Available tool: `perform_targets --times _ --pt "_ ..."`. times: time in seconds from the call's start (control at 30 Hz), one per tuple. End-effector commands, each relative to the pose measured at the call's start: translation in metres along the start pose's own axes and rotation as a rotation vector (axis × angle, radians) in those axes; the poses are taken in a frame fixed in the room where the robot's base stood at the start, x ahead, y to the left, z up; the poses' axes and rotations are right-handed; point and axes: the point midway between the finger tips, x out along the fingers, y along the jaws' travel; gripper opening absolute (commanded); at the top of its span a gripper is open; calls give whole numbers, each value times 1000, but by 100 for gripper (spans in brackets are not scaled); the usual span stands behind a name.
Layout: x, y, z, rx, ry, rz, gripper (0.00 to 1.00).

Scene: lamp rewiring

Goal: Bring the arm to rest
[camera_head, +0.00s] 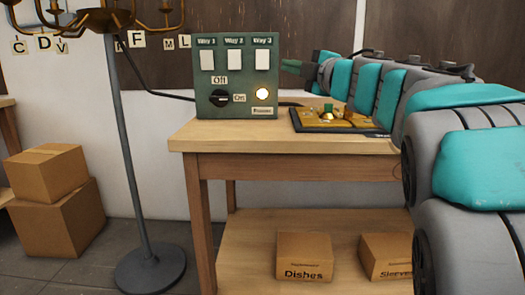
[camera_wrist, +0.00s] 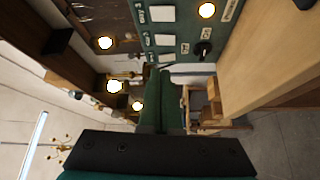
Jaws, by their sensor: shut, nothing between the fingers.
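My arm reaches in from the right in the head view, above the wooden table. My gripper (camera_head: 290,67) is shut and empty, its green fingers beside the right edge of the green control box (camera_head: 208,105). In the wrist view the gripper (camera_wrist: 162,85) shows its fingers together, with the box beyond them. The box has three white switches marked Way 1, Way 2 and Way 3. Its black knob (camera_head: 219,98) sits between Off and On and seems to point to On. A round power light (camera_head: 262,94) glows on the box.
The wooden table (camera_head: 230,133) carries a dark tray (camera_head: 375,132) with brass parts under my arm. A lamp stand (camera_head: 131,170) with letter tags stands left of the table. Cardboard boxes (camera_head: 62,220) are at the far left. Lit bulbs (camera_wrist: 114,86) show in the wrist view.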

Motion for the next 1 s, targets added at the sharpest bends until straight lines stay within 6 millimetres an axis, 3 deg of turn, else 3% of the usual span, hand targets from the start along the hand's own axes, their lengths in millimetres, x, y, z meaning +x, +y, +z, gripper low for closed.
perform_targets --times 0.27,0.4,0.53,0.7,0.87,1.0 --pt "-32 11 62 183 -269 125 0" --pt "-75 -10 113 359 -508 179 0" --pt "-130 -65 154 558 -762 170 0" --pt "-201 -159 170 791 -1053 74 0" --pt "-263 -248 150 978 -1279 -73 0" --pt "-316 -321 110 1118 -1456 -247 0"
